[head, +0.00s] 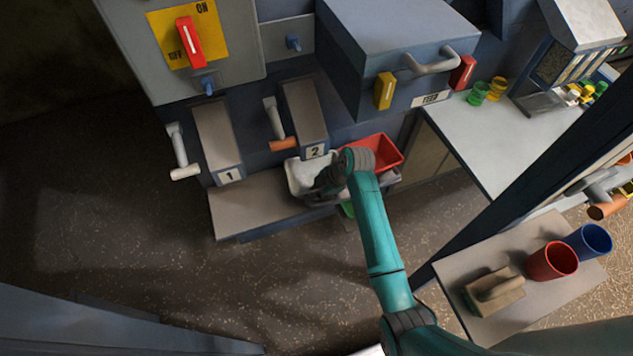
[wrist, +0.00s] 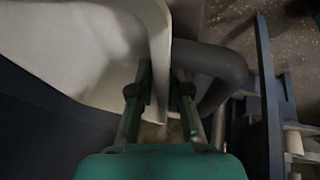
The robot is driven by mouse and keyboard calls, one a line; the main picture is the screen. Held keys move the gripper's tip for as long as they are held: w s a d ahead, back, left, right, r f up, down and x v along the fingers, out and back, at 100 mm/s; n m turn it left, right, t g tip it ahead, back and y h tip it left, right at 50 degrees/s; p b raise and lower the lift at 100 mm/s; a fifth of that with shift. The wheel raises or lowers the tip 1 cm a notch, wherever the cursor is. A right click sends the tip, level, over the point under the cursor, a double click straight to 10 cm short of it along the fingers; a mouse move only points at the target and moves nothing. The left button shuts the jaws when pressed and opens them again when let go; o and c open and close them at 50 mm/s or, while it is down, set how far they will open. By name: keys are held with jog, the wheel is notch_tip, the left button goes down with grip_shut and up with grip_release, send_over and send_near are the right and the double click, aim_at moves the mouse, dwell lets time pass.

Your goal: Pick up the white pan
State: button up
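The white pan (head: 301,174) is by the chute marked 2, at the edge of the grey ledge. Its pale wall and inside (wrist: 75,40) fill the upper left of the wrist view. My gripper (head: 327,178) is at the pan's right side, dark and partly hidden behind my arm in the head view. In the wrist view its two fingers (wrist: 161,82) stand close on either side of the pan's edge, at about rim level. I cannot tell whether both fingers press on it. The contents of the pan are not clear.
A red bin (head: 377,150) stands just right of the pan. A thick grey curved bar (wrist: 225,75) lies close to the right finger. Chutes marked 1 (head: 217,140) and 2 (head: 304,112) have levers. The floor at left is clear.

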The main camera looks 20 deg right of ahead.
grip_shut()
jog(key=shift+r, duration=0.1)
